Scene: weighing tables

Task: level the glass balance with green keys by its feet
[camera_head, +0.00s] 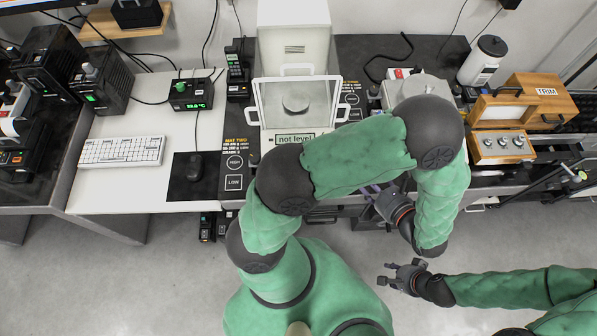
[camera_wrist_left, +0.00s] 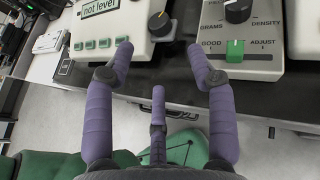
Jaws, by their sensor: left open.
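The glass balance (camera_head: 295,76) stands on the dark table in the head view, with a round pan inside its glass case. Its display (camera_head: 295,138) reads "not level", and the display (camera_wrist_left: 100,7) also shows in the left wrist view. Below it are several green keys (camera_wrist_left: 90,44). My right gripper (camera_head: 384,274) looks open and empty, over the floor.
A grey instrument (camera_wrist_left: 243,65) with black knobs and a green switch stands right of the balance. A wooden box (camera_head: 545,95) and a white bottle (camera_head: 483,60) are further right. A keyboard (camera_head: 122,151) and mouse (camera_head: 194,167) lie left. My left arm crosses before the balance.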

